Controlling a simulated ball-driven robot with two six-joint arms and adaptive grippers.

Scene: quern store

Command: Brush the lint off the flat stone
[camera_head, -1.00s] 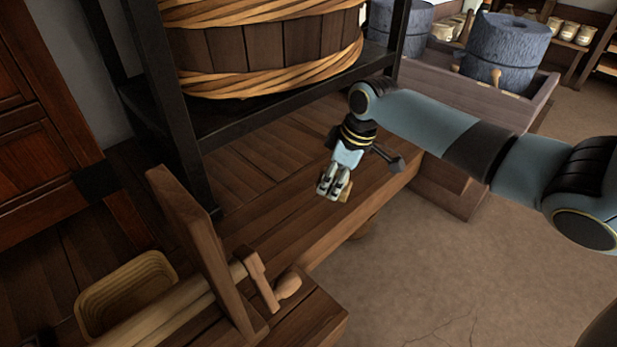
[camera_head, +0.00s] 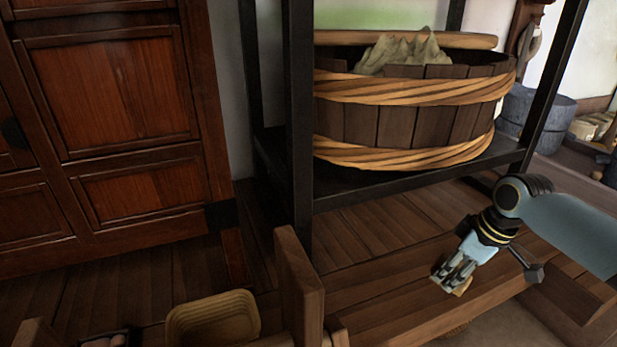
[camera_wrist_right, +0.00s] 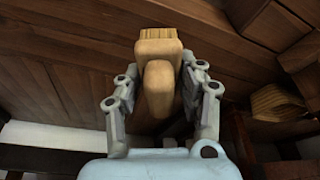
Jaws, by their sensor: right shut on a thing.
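My right gripper (camera_head: 453,280) is over the plank bench at the right in the head view. In the right wrist view its two fingers (camera_wrist_right: 160,98) are closed on either side of a light wooden piece (camera_wrist_right: 158,88) with a rounded end and a wider block behind it. I cannot make out a flat stone or any lint. My left gripper is not in view.
A rope-bound wooden tub (camera_head: 410,120) stands in a black frame (camera_head: 302,130). A yellowish basket (camera_head: 213,320) and an upright wooden board (camera_head: 299,290) are at the lower middle. The bench planks (camera_head: 385,290) are clear.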

